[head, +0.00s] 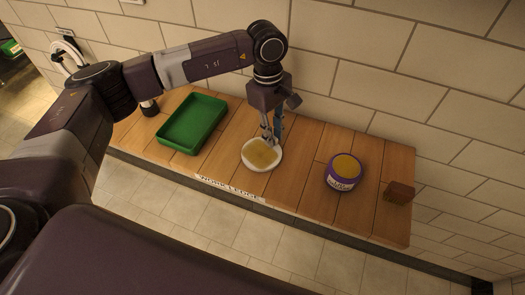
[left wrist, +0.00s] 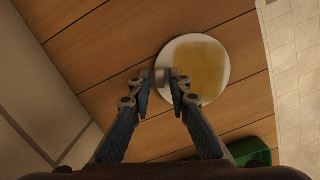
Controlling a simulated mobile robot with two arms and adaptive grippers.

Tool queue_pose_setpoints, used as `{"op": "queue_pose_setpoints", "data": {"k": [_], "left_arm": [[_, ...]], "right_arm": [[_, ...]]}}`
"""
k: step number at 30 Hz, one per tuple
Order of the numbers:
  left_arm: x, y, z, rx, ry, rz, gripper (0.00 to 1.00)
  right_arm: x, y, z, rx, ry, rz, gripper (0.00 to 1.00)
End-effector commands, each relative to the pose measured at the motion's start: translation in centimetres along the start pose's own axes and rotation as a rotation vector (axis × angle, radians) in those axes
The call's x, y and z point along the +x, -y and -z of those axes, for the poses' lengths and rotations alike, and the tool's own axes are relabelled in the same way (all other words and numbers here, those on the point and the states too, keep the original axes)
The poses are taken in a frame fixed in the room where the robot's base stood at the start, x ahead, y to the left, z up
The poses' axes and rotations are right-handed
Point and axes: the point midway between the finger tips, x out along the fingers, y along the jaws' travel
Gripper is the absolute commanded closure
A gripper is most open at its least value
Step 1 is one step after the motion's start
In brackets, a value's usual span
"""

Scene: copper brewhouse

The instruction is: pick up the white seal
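My left gripper (head: 270,143) points down at the dish's back edge. In the left wrist view my left gripper (left wrist: 168,77) has its fingertips close together beside and partly over the dish rim. A small pale patch shows between the fingertips. I cannot tell whether it is the seal or finger pads. My right gripper is not in view.
A green tray (head: 163,143) stands left of the dish. A purple jar (head: 343,184) with a tan top and a small red-brown block (head: 399,193) stand to the right. A tiled wall (head: 345,80) rises behind the wooden ledge (head: 305,150). Bare ledge lies between dish and jar.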

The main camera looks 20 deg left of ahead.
Motion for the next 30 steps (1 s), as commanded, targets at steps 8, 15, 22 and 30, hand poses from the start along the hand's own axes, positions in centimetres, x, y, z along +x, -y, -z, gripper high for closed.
{"op": "queue_pose_setpoints", "data": {"k": [8, 15, 22, 30], "left_arm": [[0.0, 0.0, 0.0, 0.000, 0.000, 0.000, 1.00], [-0.1, 0.0, 0.0, 0.000, 0.000, -0.001, 1.00], [-1.6, -0.1, -0.2, 0.000, -0.001, -0.004, 1.00], [-7.5, -0.2, -0.9, 0.001, -0.002, -0.008, 1.00]], "right_arm": [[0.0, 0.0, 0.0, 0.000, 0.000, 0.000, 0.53], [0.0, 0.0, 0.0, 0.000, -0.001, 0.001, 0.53], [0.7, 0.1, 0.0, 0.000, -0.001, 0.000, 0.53], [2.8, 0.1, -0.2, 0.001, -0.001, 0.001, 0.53]]}}
